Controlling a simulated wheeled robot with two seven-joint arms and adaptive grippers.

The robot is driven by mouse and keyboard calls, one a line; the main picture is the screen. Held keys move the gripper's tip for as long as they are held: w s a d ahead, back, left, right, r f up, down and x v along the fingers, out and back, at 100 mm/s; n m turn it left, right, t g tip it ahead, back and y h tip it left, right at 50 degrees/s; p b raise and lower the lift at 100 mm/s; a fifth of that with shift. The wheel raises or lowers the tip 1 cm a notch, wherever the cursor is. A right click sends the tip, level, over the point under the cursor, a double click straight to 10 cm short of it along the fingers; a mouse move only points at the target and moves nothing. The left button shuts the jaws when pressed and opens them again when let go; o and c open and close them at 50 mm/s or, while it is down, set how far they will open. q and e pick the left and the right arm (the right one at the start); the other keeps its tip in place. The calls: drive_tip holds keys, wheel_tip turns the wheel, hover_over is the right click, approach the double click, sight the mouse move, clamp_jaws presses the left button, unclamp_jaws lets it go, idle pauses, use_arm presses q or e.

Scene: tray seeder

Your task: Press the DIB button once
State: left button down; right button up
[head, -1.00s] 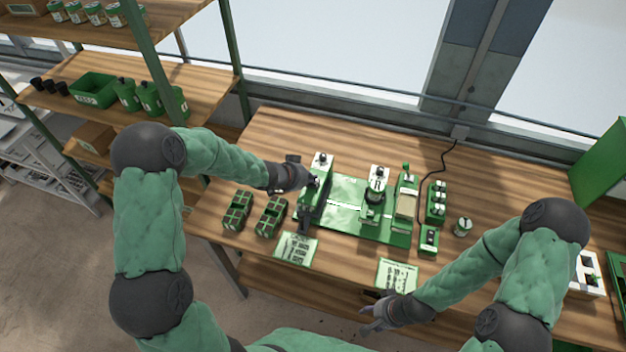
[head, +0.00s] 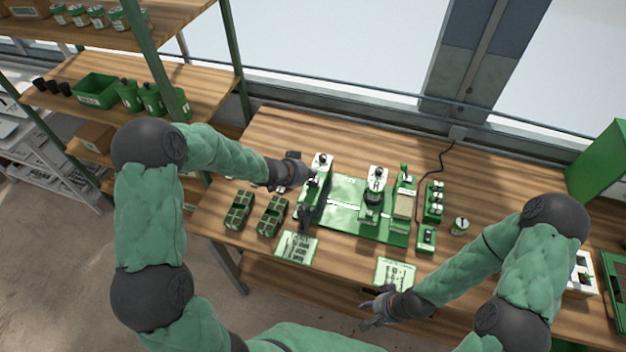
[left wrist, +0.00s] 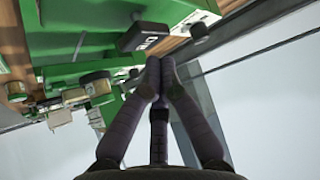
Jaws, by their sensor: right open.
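The tray seeder (head: 345,222) is a green machine with two white-topped stations, in the middle of the bench. In the left wrist view a dark block with light lettering that looks like DIB (left wrist: 143,38) sits on its green frame. My left gripper (head: 308,178) is at the seeder's left station. Its fingers (left wrist: 157,66) converge at the tips, shut and empty, close to the lettered block; I cannot tell whether they touch it. A dark round knob (left wrist: 200,32) stands beside the block. My right gripper (head: 368,312) is open and empty near the bench's front edge.
Green cell trays (head: 238,211) stand left of the seeder. Two printed cards (head: 297,246) lie in front of it. Small green button boxes (head: 427,239) and a jar (head: 460,226) stand to its right. The wooden bench (head: 270,135) is clear behind the left arm.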

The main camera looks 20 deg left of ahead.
sight(310, 181)
use_arm(q)
drive_tip(key=shift+r+p, duration=2.55)
drive_tip(key=shift+p, duration=0.1)
drive_tip(key=shift+f, duration=0.1)
